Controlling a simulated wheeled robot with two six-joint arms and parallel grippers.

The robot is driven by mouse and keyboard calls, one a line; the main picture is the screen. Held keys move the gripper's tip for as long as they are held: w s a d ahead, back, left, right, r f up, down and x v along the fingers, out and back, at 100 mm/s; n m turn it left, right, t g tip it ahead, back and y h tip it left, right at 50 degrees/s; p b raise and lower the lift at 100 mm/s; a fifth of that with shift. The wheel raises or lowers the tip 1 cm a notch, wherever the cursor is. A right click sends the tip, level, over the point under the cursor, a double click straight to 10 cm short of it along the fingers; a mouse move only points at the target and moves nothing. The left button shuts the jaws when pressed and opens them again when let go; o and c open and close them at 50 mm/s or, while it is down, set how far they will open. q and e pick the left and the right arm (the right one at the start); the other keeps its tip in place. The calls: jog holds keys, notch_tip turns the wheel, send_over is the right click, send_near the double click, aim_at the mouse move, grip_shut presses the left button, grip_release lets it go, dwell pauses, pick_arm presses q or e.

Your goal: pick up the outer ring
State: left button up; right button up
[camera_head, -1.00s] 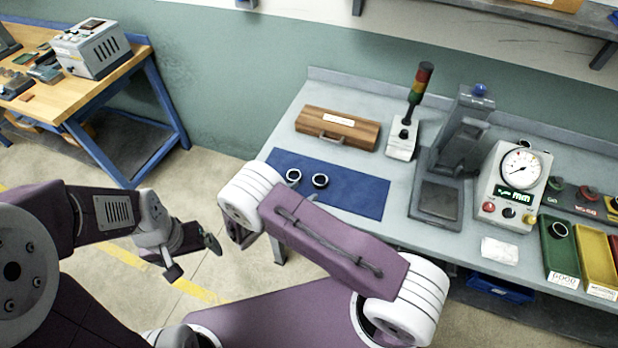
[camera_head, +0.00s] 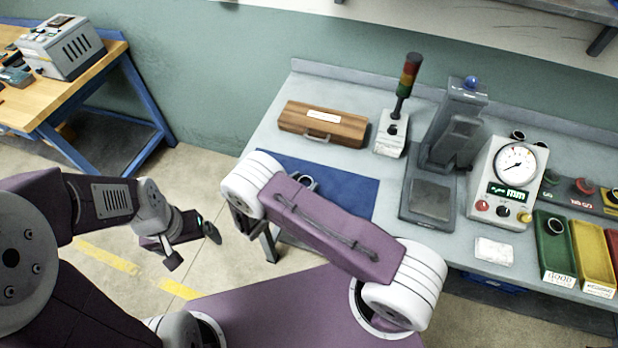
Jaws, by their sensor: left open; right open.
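On the blue mat (camera_head: 352,197) a dark ring with a pale centre (camera_head: 306,181) shows just above my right arm, which covers part of the ring area. A second ring there is mostly hidden, and I cannot tell which is the outer ring. My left gripper (camera_head: 192,248) is open and empty, over the floor left of the table. My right gripper (camera_head: 240,222) shows only as a dark part below the white joint, near the mat's left edge; its fingertips are hidden and I see nothing held.
A wooden case (camera_head: 322,126), signal lamp (camera_head: 391,135), press-like stand (camera_head: 432,199) and dial gauge box (camera_head: 508,180) stand on the grey table. A green tray (camera_head: 555,262) holds a ring, beside a yellow tray (camera_head: 597,270). A wooden bench (camera_head: 95,85) is at left.

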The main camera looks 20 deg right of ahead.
jog(key=shift+w+d+f, duration=0.1)
jog(key=shift+d, duration=0.05)
jog(key=shift+s+a+r, duration=0.4)
jog(key=shift+s+r, duration=0.1)
jog(key=shift+s, duration=0.25)
jog(key=c, duration=1.2)
jog(key=shift+w+d+f, duration=0.15)
jog(key=shift+w+d, duration=0.05)
jog(key=shift+w, duration=0.25)
jog(key=shift+c, duration=0.3)
jog(key=r, duration=0.3)
jog(key=d+r+b, duration=0.1)
jog(key=shift+s+r, duration=0.25)
jog(key=shift+r, duration=0.15)
pick_arm(q)
jog(key=shift+s+a+f+b, duration=0.1)
jog(key=shift+s+f+b, duration=0.1)
jog(key=shift+f+b, duration=0.3)
jog(key=shift+s+f+b, duration=0.2)
jog(key=shift+f+b, duration=0.1)
jog(key=shift+f, duration=0.4)
pick_arm(e)
jog(key=d+r, duration=0.6)
jog(key=d, duration=0.4)
jog(key=shift+d, duration=0.25)
